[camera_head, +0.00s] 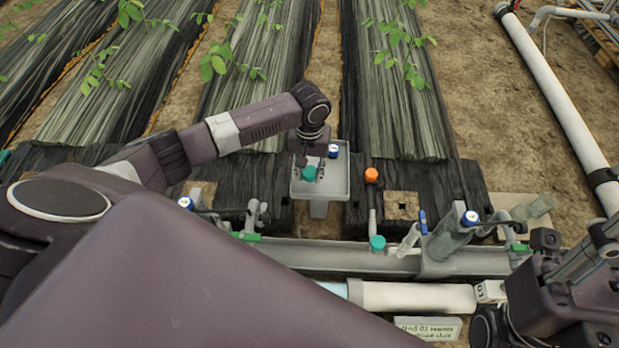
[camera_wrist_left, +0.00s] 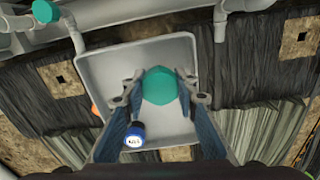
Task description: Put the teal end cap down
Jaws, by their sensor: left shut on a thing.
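My left gripper (camera_head: 311,164) is over the grey tray (camera_head: 341,182) and shut on the teal end cap (camera_head: 309,174). In the left wrist view the teal end cap (camera_wrist_left: 160,86) sits between the two fingertips (camera_wrist_left: 158,88), with the tray floor (camera_wrist_left: 105,65) behind it. I cannot tell whether the cap touches the tray floor. A blue cap (camera_head: 333,151) lies in the tray near its far side, and it shows beside a finger in the left wrist view (camera_wrist_left: 134,137). My right gripper (camera_head: 575,255) is at the lower right, and its jaw opening is unclear.
A second teal cap (camera_head: 377,243) is on the grey skid rail (camera_head: 330,255). An orange cap (camera_head: 371,175) stands right of the tray on dark sheeting. Blue-topped fittings (camera_head: 470,218), valves and a white pipe (camera_head: 415,297) crowd the front. The tray's right part is bare.

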